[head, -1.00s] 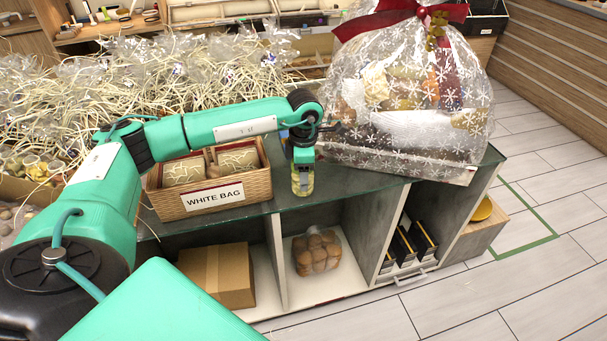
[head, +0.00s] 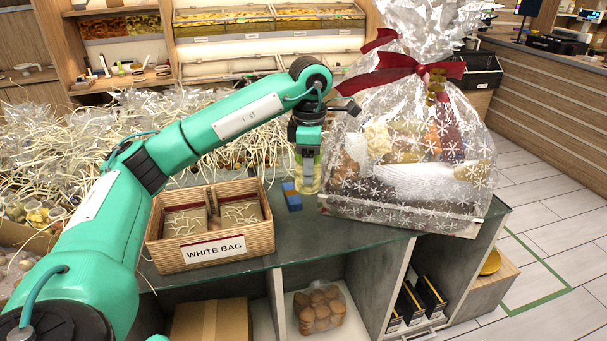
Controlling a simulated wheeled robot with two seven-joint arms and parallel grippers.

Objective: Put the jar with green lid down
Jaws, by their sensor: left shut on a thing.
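My left gripper (head: 309,160) points down over the counter top (head: 310,235), between the basket and the wrapped hamper. It is shut on a jar (head: 312,182), of which I see a pale yellow-green body below the fingers. The jar's lid is hidden by the gripper. I cannot tell whether the jar's base touches the counter. A small blue box (head: 291,196) lies on the counter just left of the jar. My right gripper is not in view.
A basket labelled WHITE BAG (head: 211,240) stands left of the jar. A large snowflake-wrapped hamper (head: 410,165) with a red bow stands close on the right. Shredded filler (head: 60,150) is heaped at the left. The counter in front of the jar is clear.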

